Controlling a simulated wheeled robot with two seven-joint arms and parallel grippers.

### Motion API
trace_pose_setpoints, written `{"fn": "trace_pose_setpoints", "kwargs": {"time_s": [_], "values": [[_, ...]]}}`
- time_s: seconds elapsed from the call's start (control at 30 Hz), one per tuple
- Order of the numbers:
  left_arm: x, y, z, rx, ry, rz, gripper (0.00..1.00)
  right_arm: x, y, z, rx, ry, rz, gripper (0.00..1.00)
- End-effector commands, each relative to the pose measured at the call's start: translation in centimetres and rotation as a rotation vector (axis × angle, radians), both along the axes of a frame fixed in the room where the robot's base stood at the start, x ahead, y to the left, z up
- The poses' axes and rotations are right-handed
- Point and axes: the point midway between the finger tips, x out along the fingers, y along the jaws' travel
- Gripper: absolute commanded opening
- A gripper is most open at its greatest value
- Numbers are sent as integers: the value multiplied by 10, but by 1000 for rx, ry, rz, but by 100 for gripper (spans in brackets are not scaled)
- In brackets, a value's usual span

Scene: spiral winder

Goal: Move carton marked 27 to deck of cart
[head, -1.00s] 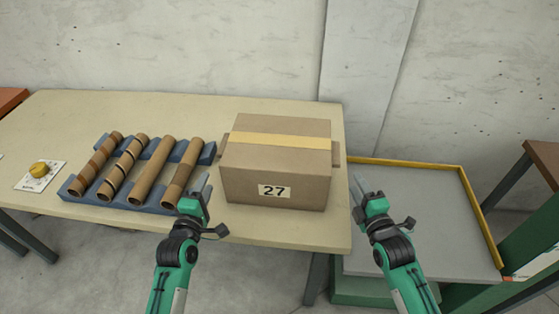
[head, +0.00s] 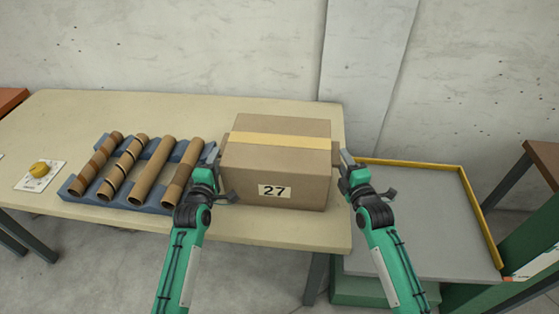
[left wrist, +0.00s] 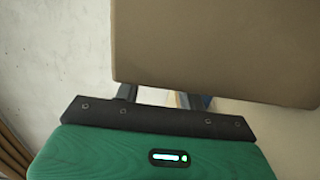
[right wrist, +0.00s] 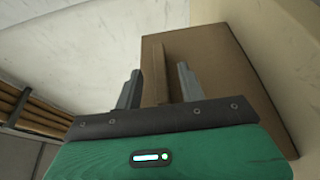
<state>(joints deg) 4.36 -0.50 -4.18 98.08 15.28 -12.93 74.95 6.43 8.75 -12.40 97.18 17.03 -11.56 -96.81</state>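The brown carton (head: 300,172) marked 27, with a yellow tape strip, stands upright on the table near its right end. A small tab (head: 336,152) sticks out from its right side; another sticks out on the left. My left gripper (head: 211,156) is beside the carton's left side. In the left wrist view its fingers are apart and their tips are hidden by the carton (left wrist: 220,50). My right gripper (head: 346,160) is at the right side. In the right wrist view its open fingers (right wrist: 157,88) stand either side of the tab (right wrist: 154,70). The cart's grey deck (head: 425,225) is to the right.
A blue rack (head: 75,187) with several cardboard tubes lies close to the left of my left gripper. The cart deck is bare, with a yellow rim (head: 410,164) at the back and right. The table (head: 270,226) ends just right of the carton.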

Motion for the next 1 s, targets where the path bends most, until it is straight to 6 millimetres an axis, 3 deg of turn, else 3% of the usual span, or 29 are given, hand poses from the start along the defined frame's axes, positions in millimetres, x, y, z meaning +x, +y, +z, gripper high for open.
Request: {"fn": "trace_pose_setpoints", "kwargs": {"time_s": [0.1,0.3,0.7,0.73,0.93,1.0], "values": [[19,-3,1,1,0,0,40,18,6,1,1,-1,0,40],[37,-5,0,1,-1,0,40,36,10,1,1,0,0,40],[42,-5,0,1,0,0,40,41,11,0,0,0,0,40],[42,-5,0,1,0,0,38,41,11,0,0,0,0,38],[42,-5,0,1,0,0,0,41,11,0,0,0,0,0],[42,-5,0,1,0,0,0,41,11,0,0,1,0,0]]}}
